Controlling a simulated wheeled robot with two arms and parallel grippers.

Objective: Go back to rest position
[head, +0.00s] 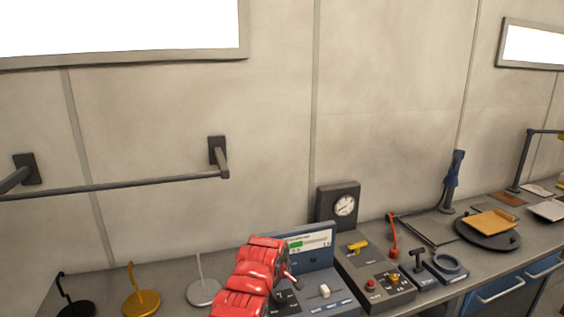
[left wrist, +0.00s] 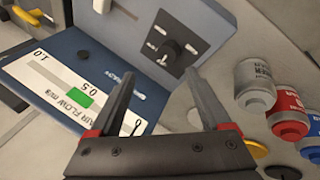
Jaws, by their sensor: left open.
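My left arm is red and comes up from the bottom of the head view. Its gripper (head: 292,281) is over the blue control panel (head: 312,250) on the counter, partly hidden by the arm. In the left wrist view the two dark fingers of the gripper (left wrist: 165,95) are spread apart with nothing between them. I cannot tell whether a finger touches the panel. My right gripper is not in either view.
On the counter stand black (head: 76,308), gold (head: 141,301) and white (head: 204,291) hooked stands. A gauge box (head: 338,205), a grey console with a red button (head: 371,284) and a round black turntable (head: 487,234) are to the right. A wall rail (head: 120,185) is at left.

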